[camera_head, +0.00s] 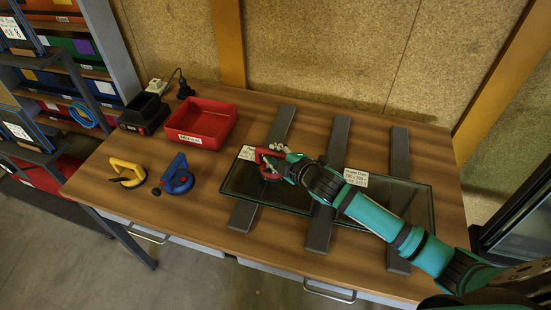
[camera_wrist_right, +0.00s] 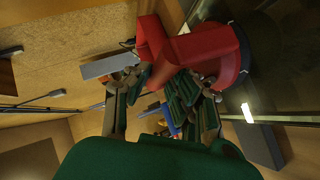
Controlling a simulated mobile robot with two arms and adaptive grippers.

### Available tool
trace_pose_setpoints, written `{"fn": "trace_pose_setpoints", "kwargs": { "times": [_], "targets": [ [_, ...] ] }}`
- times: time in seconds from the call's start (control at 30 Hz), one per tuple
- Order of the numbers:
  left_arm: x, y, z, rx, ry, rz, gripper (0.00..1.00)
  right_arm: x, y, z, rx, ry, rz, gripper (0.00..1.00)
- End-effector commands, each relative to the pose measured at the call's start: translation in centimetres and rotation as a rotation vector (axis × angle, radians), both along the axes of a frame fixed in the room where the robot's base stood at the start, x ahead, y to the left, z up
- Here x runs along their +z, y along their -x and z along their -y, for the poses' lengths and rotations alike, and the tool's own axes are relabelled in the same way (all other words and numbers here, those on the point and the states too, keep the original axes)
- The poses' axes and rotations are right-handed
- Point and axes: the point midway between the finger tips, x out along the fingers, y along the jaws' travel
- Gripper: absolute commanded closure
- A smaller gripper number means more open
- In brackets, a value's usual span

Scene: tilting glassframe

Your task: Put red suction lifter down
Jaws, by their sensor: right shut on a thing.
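The red suction lifter (camera_head: 267,169) is at the left end of a dark glass pane (camera_head: 290,200) lying on the table. My right gripper (camera_head: 279,158) is shut on the lifter's handle. In the right wrist view the red lifter (camera_wrist_right: 205,50) fills the upper middle, between the green fingers of my gripper (camera_wrist_right: 165,85), with its round pad against or very close to the glass; I cannot tell if it touches. My left gripper is not in view.
A blue lifter (camera_head: 178,180) and a yellow lifter (camera_head: 127,173) stand on bare table at the left. A red bin (camera_head: 200,123) and a black box (camera_head: 144,113) are behind them. The pane lies across several dark strips (camera_head: 340,142). Bare wood shows at the front left.

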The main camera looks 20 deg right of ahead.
Motion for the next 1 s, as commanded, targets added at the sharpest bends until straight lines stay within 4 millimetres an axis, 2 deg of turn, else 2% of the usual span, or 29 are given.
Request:
{"fn": "trace_pose_setpoints", "kwargs": {
  "times": [0.1,0.2,0.53,0.57,0.73,1.0],
  "targets": [
    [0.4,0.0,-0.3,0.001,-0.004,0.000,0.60,-1.6,0.0,-0.1,0.000,-0.002,-0.001,1.00],
    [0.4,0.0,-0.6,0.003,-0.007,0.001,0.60,-2.2,0.0,-0.1,0.001,0.000,0.001,1.00],
    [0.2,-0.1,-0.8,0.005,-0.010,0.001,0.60,-2.5,0.0,-0.1,0.001,0.000,0.001,1.00],
    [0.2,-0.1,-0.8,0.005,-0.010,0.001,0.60,-2.7,0.1,-0.1,0.000,0.002,-0.002,0.78],
    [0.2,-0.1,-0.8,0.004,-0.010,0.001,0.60,-2.6,0.1,-0.1,0.000,0.002,-0.002,0.56],
    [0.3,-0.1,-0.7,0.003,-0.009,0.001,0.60,-2.5,0.1,-0.1,0.000,0.002,-0.002,0.56]
  ]
}}
